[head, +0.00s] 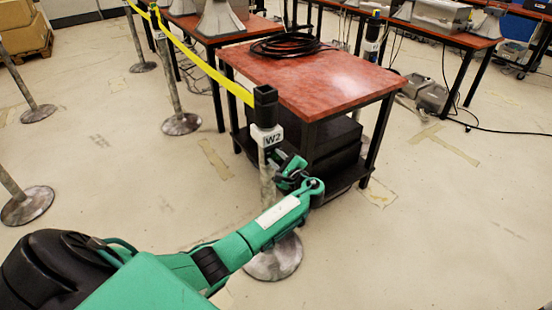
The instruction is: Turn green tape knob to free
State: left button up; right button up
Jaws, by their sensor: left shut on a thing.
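A belt post (264,150) with a black head (265,105) and a white W2 label (269,140) stands upright just left of the red-topped table. Yellow tape (205,66) runs from its head to the posts farther back. My left gripper (284,165) is at the post just below the label, on its right side, and is shut on a small part there. The fingers largely hide that part, and I cannot make out the green knob's colour or angle. My right gripper is not in view.
The red-topped table (330,75) bears a coiled black cable (287,46), with dark boxes below. The post's round base (274,262) is partly behind my forearm. Other posts (181,123) stand at the left. Floor at the right is mostly clear.

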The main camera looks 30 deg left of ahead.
pick_arm(q)
jog(key=shift+d+f, duration=0.1)
jog(key=shift+f, duration=0.05)
jog(key=o, duration=0.6)
jog(key=shift+o, duration=0.2)
